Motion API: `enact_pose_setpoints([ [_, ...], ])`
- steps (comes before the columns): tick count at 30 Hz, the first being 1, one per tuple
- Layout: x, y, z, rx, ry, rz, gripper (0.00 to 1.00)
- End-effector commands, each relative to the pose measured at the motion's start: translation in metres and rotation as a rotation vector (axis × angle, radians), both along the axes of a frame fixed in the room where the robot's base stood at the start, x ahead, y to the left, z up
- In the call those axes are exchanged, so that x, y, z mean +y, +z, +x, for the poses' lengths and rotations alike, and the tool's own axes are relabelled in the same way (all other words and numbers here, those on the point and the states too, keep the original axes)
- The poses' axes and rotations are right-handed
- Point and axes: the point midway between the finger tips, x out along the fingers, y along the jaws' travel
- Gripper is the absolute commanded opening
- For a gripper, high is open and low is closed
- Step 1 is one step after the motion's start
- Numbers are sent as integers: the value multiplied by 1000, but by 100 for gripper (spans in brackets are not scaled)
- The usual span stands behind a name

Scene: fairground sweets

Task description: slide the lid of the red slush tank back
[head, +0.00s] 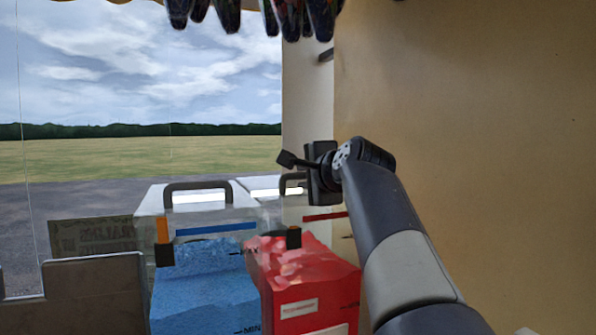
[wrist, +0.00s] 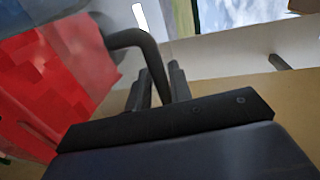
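The red slush tank (head: 310,285) stands right of the blue one, with red slush inside; the red also fills the left of the wrist view (wrist: 50,85). Its clear lid (head: 262,183) lies on top at the back, with a dark handle (head: 291,179), partly hidden by my gripper. My gripper (head: 293,161) is at this handle. In the wrist view, the curved handle (wrist: 126,38) runs down between the two fingers of my gripper (wrist: 157,84), close to the right finger. A gap shows beside the left finger, so the gripper looks open around the handle.
The blue slush tank (head: 205,285) stands directly left, with its own dark lid handle (head: 197,186). A metal panel (head: 95,290) is at the lower left. A tan wall (head: 470,130) closes the right side. Dark colourful things (head: 290,15) hang overhead.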

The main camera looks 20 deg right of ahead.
Motion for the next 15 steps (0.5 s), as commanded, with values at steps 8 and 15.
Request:
enact_pose_setpoints([
  [8, 0, -1, 5, -2, -1, -1, 20],
  [15, 0, -1, 5, -1, -1, -1, 7],
])
